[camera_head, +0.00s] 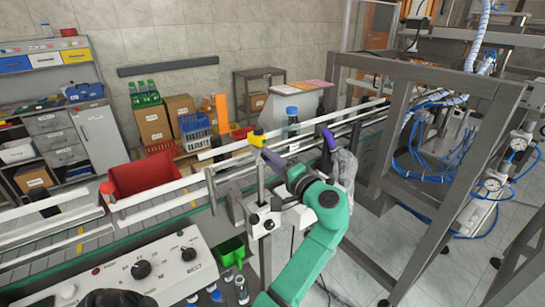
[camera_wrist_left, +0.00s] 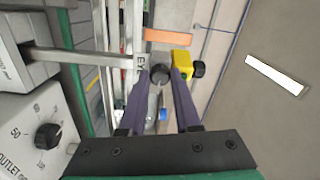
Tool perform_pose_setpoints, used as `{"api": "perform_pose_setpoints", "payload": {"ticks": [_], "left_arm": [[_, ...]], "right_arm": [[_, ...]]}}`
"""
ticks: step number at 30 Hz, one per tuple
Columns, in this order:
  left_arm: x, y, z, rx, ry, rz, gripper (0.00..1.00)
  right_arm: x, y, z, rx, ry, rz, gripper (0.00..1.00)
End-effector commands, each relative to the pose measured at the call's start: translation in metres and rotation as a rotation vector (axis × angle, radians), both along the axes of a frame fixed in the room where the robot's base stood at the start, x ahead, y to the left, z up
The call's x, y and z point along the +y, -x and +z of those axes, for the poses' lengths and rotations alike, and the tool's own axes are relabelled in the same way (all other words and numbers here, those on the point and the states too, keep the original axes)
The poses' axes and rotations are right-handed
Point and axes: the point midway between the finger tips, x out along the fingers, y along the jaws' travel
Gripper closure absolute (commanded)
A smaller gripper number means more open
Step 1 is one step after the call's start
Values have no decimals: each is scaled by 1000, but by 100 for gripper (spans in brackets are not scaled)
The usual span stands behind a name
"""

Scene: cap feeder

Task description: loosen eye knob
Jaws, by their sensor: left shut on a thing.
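My left gripper (camera_head: 268,155) reaches up to the sensor post beside the conveyor. In the left wrist view, its two purple fingers (camera_wrist_left: 160,80) close around a dark round knob (camera_wrist_left: 160,74), the eye knob, and are shut on it. A yellow sensor block (camera_wrist_left: 182,62) sits just right of the knob there, with a small black knob (camera_wrist_left: 198,69) on its far side. The yellow block (camera_head: 258,137) also shows in the head view, just beyond the fingertips. The fingers and wrist largely hide the eye knob in the head view.
White guide rails (camera_head: 160,193) run along the conveyor behind the post. A red bin (camera_head: 150,176) stands left. A control panel (camera_head: 135,268) with black dials is front left, near a green tray (camera_head: 231,251). A blue-capped bottle (camera_head: 292,122) stands behind. A grey frame (camera_head: 390,130) bounds the right.

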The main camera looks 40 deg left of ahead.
Motion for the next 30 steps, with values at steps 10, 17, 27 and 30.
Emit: {"api": "perform_pose_setpoints", "payload": {"ticks": [10,17,27,30], "left_arm": [[2,1,1,46,-16,7,100],[2,1,1,46,-16,7,100],[1,1,0,47,-14,3,38],[1,0,0,47,-15,2,38]], "right_arm": [[2,0,3,0,-3,0,50],[3,0,3,0,-4,0,50],[3,0,3,0,-3,-1,50],[3,0,3,0,-3,-1,50]]}}
